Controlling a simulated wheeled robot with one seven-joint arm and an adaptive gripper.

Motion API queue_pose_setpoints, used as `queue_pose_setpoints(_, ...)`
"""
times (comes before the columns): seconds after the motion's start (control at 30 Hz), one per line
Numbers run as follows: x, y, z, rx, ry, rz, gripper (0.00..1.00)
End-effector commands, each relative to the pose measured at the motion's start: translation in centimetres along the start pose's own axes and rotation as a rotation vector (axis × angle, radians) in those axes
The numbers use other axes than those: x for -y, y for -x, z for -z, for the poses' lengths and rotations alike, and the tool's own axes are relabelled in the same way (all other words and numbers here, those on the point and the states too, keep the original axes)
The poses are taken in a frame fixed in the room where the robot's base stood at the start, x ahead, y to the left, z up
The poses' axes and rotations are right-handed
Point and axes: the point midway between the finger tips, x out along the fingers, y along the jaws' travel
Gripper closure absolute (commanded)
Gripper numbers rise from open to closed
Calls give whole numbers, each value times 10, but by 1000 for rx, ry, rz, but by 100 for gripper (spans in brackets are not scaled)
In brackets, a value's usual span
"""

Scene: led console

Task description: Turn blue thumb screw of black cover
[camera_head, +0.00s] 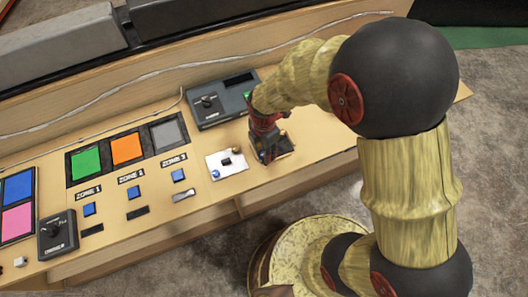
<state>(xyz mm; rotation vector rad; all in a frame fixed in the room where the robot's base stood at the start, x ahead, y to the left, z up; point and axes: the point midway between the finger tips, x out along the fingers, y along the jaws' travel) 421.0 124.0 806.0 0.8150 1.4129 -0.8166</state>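A black cover (286,145) lies on the console top, largely hidden behind my gripper. My gripper (265,154) points down over its left part, and its fingers are dark and small in this view. A small bluish spot shows at the fingertips. I cannot tell whether it is the blue thumb screw or whether the fingers touch it. To the left is a white plate (230,170) with a blue knob (215,174) at its lower left corner, a yellowish knob (238,150) at its upper right and a small black part in its middle.
A grey box with a dial (207,101) stands behind the plate. Green, orange and grey panels (127,149) with blue buttons lie left. A silver switch (184,194) is near the plate. Another dial box (57,236) stands front left. A white cable (120,90) runs along the back.

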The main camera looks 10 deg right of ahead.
Motion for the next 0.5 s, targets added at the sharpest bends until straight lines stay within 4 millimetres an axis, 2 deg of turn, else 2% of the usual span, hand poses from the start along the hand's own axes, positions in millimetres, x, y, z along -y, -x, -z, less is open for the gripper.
queue_pose_setpoints(0.27, 0, -2, 0, 0, 0, 0, 63)
queue_pose_setpoints(0.5, 0, -2, 0, 0, 0, 0, 75)
